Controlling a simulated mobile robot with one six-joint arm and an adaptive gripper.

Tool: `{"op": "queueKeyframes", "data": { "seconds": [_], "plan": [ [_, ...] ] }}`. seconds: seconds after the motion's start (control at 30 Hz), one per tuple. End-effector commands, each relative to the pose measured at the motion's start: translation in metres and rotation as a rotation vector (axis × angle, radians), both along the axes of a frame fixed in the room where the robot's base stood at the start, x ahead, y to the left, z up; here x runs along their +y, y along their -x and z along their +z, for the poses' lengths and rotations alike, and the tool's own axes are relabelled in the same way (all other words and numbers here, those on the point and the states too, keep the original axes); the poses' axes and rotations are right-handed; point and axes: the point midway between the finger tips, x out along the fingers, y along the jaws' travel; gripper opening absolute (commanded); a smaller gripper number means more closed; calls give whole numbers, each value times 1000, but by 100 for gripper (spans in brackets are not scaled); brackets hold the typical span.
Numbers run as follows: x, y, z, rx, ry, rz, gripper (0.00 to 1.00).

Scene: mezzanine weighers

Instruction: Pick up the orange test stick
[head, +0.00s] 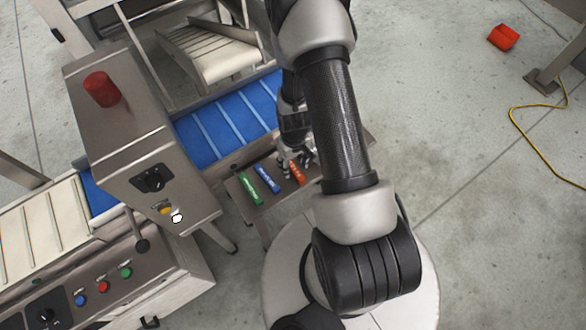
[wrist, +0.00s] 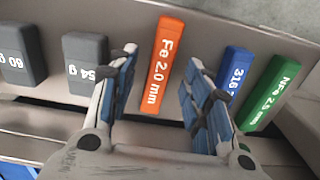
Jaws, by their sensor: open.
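The orange test stick (wrist: 163,65) stands out in the wrist view, marked "Fe 2.0 mm", in a grey metal tray (wrist: 120,12). My gripper (wrist: 163,75) is open, with one finger on each side of the stick and a gap on both sides. In the head view the orange stick (head: 297,172) shows partly, beside my gripper (head: 290,160), and the arm hides part of that area. A blue stick (wrist: 236,72) and a green stick (wrist: 270,94) lie to the right in the wrist view. The right finger is close to the blue stick.
Two grey blocks marked "54 g" (wrist: 86,62) and "60 g" (wrist: 22,55) lie left of the gripper. A steel machine with a red cap (head: 102,89) and a blue conveyor (head: 235,118) stand left of the tray. A red bin (head: 503,37) lies on the floor.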

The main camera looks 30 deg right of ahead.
Motion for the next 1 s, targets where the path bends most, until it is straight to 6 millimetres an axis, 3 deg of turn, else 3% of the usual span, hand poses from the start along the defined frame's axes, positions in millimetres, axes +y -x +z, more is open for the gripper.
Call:
{"op": "queueKeyframes", "data": {
  "seconds": [0.1,0.33,1.0],
  "plan": [
    [0,0,-16,0,0,-1,45],
    [-1,0,-15,-1,1,-1,44],
    [-1,0,-15,0,1,-1,0]
  ]
}}
